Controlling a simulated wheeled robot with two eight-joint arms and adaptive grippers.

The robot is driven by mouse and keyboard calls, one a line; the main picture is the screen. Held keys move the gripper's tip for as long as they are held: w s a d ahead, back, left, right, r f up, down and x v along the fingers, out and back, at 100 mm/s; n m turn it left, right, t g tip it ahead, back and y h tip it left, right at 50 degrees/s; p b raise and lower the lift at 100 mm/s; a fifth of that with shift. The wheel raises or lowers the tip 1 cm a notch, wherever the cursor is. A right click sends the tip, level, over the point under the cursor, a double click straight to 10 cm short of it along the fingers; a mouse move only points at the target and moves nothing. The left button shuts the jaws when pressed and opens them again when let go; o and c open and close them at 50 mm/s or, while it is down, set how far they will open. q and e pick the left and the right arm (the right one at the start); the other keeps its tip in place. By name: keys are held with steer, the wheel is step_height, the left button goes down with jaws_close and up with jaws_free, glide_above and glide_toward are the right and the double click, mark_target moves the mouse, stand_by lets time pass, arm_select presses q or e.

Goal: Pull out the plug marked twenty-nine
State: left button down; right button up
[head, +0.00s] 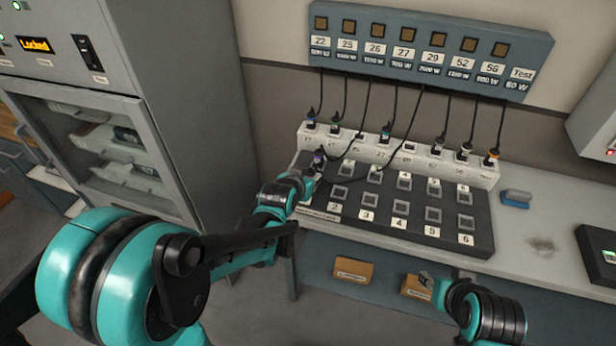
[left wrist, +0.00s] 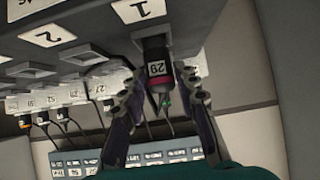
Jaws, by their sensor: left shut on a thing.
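The plug marked 29 (left wrist: 157,70) is a dark plug with a reddish band and a white label. In the left wrist view it stands at the dark board's socket beside the label 1 (left wrist: 140,10); how deep it sits cannot be told. My left gripper (head: 312,178) is shut on it, with one finger on each side, as the left wrist view (left wrist: 157,98) shows. In the head view the gripper largely hides the plug at the dark board's left end. My right gripper (head: 428,281) is low in front of the bench; its fingers are too small to judge.
The dark board (head: 375,225) has two rows of sockets. Behind it, a white strip (head: 340,150) holds several plugs with hanging cables. A labelled panel (head: 545,50) is on the wall. A blue block (head: 516,198) lies right of the board. A grey cabinet (head: 190,90) stands at left.

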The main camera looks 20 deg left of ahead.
arm_select(q)
steer(key=shift+r+p, duration=1.55)
steer(key=shift+r, duration=0.45)
